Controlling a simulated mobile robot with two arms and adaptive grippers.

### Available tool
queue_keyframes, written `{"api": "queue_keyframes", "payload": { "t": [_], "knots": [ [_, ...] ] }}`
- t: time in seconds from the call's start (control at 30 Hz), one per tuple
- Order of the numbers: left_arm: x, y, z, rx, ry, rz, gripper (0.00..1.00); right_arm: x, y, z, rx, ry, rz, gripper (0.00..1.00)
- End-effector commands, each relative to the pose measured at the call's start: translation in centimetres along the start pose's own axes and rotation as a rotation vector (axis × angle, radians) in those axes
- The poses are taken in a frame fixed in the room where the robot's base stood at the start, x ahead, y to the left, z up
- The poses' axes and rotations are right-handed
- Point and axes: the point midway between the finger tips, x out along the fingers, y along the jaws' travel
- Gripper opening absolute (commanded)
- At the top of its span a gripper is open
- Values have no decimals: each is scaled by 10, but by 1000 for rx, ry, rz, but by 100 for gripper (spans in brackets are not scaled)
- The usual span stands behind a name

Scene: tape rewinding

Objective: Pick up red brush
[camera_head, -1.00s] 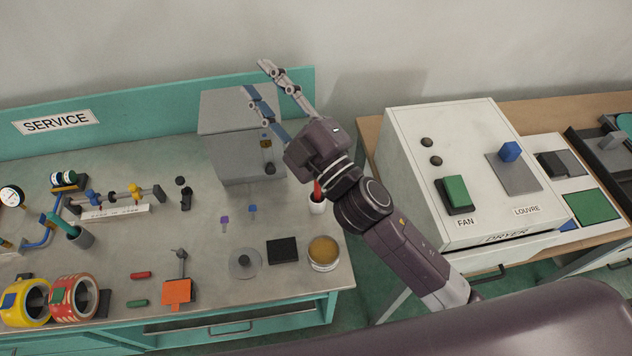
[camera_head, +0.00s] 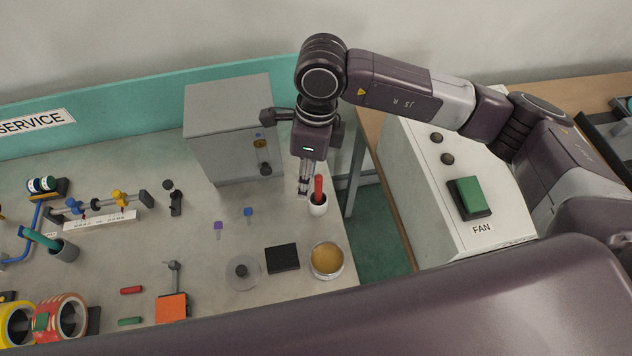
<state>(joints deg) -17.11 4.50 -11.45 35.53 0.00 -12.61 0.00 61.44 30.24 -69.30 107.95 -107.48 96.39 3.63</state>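The red brush (camera_head: 319,186) stands upright in a small white cup (camera_head: 317,207) near the right edge of the service bench. Only its red upper part shows above the cup rim. My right gripper (camera_head: 303,191) points down just left of the brush, its fingertips close to the brush and the cup. Its fingers are seen nearly edge-on, so their opening and any contact with the brush cannot be made out. My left gripper is not in view.
A grey box (camera_head: 228,130) stands behind and left of my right gripper. A jar with yellowish contents (camera_head: 326,260) and a black square pad (camera_head: 282,258) lie in front of the cup.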

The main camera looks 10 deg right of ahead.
Motion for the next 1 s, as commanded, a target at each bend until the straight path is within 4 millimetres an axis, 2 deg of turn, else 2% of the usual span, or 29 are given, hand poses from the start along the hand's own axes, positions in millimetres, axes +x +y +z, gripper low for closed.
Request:
{"api": "queue_keyframes", "payload": {
  "t": [0.03, 0.07, 0.1, 0.3, 0.67, 0.83, 1.0],
  "knots": [
    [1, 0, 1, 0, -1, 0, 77, -6, -21, -18, 10, 68, -69, 33],
    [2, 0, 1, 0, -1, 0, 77, -10, -32, -27, 16, 105, -105, 33],
    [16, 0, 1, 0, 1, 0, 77, 8, -26, -26, 11, 96, -86, 33],
    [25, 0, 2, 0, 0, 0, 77, 17, -28, -27, 13, 96, -87, 33],
    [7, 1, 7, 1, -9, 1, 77, 46, -31, -28, 13, 96, -83, 33],
    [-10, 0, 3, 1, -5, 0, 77, 66, -36, -27, 13, 96, -81, 33],
    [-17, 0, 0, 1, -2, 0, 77, 88, -39, -28, 13, 95, -83, 33]
  ]
}}
